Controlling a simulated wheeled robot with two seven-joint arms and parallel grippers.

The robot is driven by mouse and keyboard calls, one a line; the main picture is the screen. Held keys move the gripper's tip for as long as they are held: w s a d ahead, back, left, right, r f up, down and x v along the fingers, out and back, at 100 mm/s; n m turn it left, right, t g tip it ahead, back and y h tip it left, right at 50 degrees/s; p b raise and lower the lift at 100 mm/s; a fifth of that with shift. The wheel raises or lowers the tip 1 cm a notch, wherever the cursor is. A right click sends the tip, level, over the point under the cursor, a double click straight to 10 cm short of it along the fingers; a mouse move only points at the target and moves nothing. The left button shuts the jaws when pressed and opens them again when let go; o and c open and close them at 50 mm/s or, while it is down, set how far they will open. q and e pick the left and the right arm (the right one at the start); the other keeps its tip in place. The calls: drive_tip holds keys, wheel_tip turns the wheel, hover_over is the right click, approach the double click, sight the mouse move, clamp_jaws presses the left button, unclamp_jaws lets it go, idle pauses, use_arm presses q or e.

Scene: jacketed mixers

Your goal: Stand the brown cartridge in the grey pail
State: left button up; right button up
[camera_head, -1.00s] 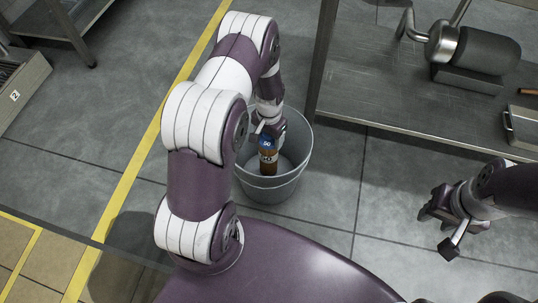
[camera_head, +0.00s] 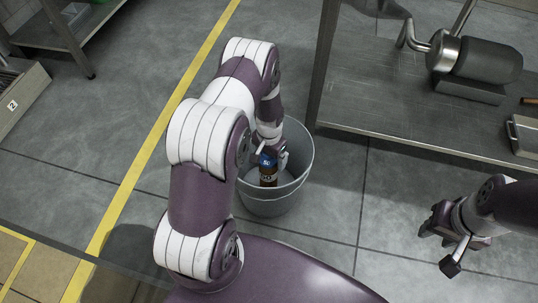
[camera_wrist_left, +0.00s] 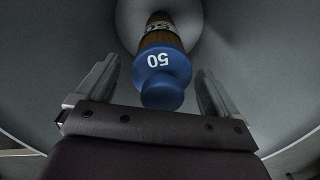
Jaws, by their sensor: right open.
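The brown cartridge (camera_head: 268,180) has a blue cap and a pale label. It stands about upright inside the grey pail (camera_head: 270,207), on the floor in the head view. My left gripper (camera_head: 269,156) reaches down into the pail at the cartridge's top. In the left wrist view, the fingers of my left gripper (camera_wrist_left: 157,90) are spread, with a gap on each side of the blue cap of the cartridge (camera_wrist_left: 160,70), marked 50. The cartridge's lower end is partly hidden there. My right gripper (camera_head: 447,237) is open and empty at the right, away from the pail.
A metal table (camera_head: 400,110) stands right of the pail, bearing a dark cylindrical mixer (camera_head: 485,60) and a metal box at its edge. A yellow floor line (camera_head: 150,160) runs left of the pail. The floor between pail and right gripper is clear.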

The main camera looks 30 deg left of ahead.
use_arm(q)
wheel_tip(320, 180, up, 12)
drive_tip(key=p, duration=0.7)
drive_tip(key=s+d+r, duration=0.2)
drive_tip(key=r, duration=0.4)
drive_tip(key=s+d+r, duration=0.2)
drive_tip(key=d+r, duration=0.1)
drive_tip(key=r, duration=0.4)
drive_tip(key=s+d+r+n+t, duration=0.1)
drive_tip(key=s+d+r+n, duration=0.15)
drive_tip(key=s+r, duration=0.6)
wheel_tip(320, 180, up, 39)
drive_tip(key=s+p, duration=0.1)
drive_tip(key=p, duration=3.9)
drive_tip(key=shift+s+d+m+p, duration=0.15)
drive_tip(key=shift+d+m+p, duration=0.2)
drive_tip(key=shift+m, duration=0.1)
